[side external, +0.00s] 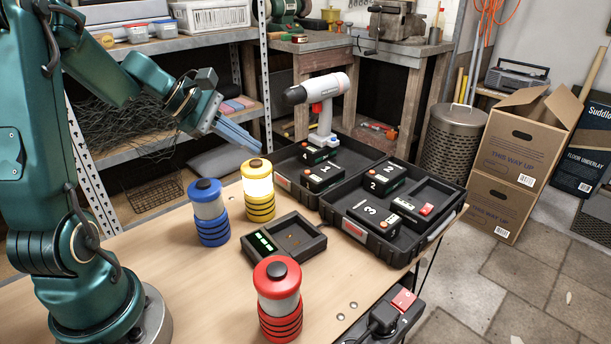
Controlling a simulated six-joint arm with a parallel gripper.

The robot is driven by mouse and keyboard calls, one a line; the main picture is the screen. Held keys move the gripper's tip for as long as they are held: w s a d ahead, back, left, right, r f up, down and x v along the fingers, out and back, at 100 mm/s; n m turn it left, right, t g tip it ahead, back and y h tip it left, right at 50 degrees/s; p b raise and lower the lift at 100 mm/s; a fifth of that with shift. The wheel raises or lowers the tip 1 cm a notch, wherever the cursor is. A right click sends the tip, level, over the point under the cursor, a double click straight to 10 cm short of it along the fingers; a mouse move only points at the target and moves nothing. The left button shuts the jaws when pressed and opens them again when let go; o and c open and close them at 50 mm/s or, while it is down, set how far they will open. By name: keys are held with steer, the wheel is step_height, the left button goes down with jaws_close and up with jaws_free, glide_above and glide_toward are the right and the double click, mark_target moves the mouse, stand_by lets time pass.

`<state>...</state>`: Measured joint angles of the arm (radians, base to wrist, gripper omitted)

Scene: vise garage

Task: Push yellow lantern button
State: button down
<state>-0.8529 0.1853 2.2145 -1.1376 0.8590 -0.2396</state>
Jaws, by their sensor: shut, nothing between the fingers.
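The yellow lantern (258,190) stands upright on the wooden table, and its clear section glows bright. Its dark button (256,164) is on top. My gripper (258,147) is shut and empty, pointing down to the right, with its tips just above the button in the picture. I cannot tell whether the tips touch the button. The blue lantern (209,213) stands to the left and the red lantern (279,300) stands nearer the camera. Both look unlit.
The table's front left (200,290) is clear. Shelves stand behind.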

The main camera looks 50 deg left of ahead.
mark_target(250, 162)
steer(key=shift+r, duration=2.5)
